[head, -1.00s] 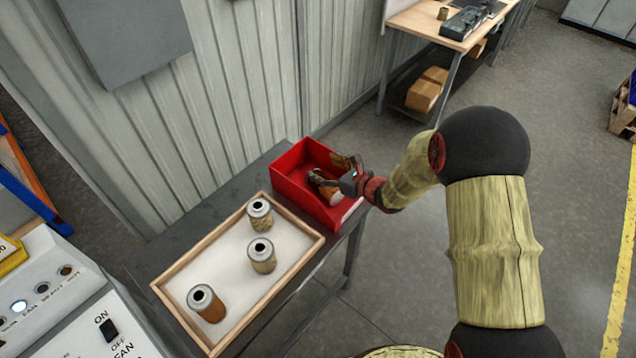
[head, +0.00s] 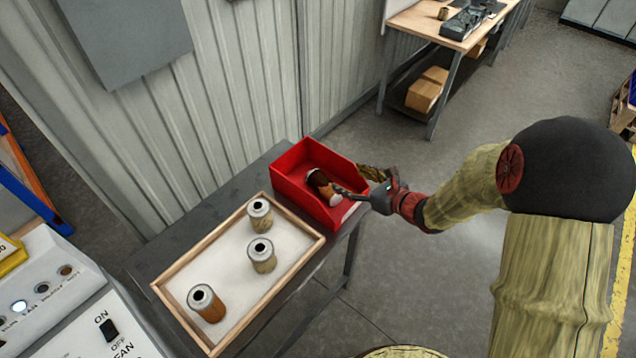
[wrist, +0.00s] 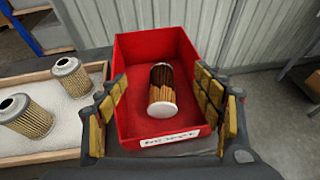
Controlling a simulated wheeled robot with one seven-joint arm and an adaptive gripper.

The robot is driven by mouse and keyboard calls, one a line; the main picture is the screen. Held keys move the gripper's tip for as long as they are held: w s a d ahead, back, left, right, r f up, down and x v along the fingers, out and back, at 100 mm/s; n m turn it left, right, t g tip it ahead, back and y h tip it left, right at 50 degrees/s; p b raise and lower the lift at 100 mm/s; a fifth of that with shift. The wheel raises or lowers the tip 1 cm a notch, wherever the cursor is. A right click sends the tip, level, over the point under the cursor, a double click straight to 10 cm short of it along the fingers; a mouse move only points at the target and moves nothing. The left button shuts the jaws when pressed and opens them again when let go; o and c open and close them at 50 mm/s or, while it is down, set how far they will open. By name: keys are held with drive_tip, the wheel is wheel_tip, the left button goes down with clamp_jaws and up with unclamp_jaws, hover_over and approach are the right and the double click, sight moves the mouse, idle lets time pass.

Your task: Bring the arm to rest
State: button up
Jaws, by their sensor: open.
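My gripper (head: 362,182) is at the right edge of the red bin in the head view. In the wrist view its two padded fingers (wrist: 160,112) are spread wide with nothing between them touching. A brown filter cartridge (head: 323,187) lies on its side inside the red bin (head: 290,176); it also shows in the wrist view (wrist: 162,88), with its pale end toward me. The fingers are apart from the cartridge. A label is on the bin's front wall.
A wooden tray (head: 170,292) beside the bin holds three upright cartridges: one orange-brown (head: 207,303) and two paler ones (head: 262,255) (head: 260,213). A grey control panel (head: 75,310) stands at lower left. A workbench (head: 412,20) is at the back. The floor right of the table is clear.

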idle(0.4)
drive_tip(key=s+a+n+g, duration=0.1)
drive_tip(key=s+f+n, duration=0.1)
drive_tip(key=s, duration=0.1)
drive_tip(key=s+a+f+n+g+y, duration=0.1)
drive_tip(key=s+n, duration=0.1)
drive_tip(key=shift+s+a+f+g, duration=0.2)
drive_tip(key=shift+s+a+g, duration=0.05)
drive_tip(key=shift+a+g, duration=0.1)
drive_tip(key=s+r+n+g+h, duration=0.1)
drive_tip(key=s+r+n+g, duration=0.15)
drive_tip(key=s+n, duration=0.45)
drive_tip(key=s+r+n+g+h, duration=0.1)
drive_tip(key=s+n+g, duration=0.4)
drive_tip(key=s, duration=0.4)
drive_tip(key=s+d+r+n+t+h+b, duration=0.1)
drive_tip(key=s+d+r+n+t+h, duration=0.2)
drive_tip(key=d+r, duration=0.4)
drive_tip(key=s+d+r+n+t+h+b, duration=0.1)
drive_tip(key=s+d+r+n+t+h, duration=0.2)
drive_tip(key=s+d+r+n+h, duration=0.2)
wheel_tip(320, 180, up, 4)
drive_tip(key=d+n, duration=0.2)
drive_tip(key=n, duration=0.1)
drive_tip(key=shift+s+d, duration=0.2)
drive_tip(key=shift+d, duration=0.05)
drive_tip(key=shift+r, duration=0.1)
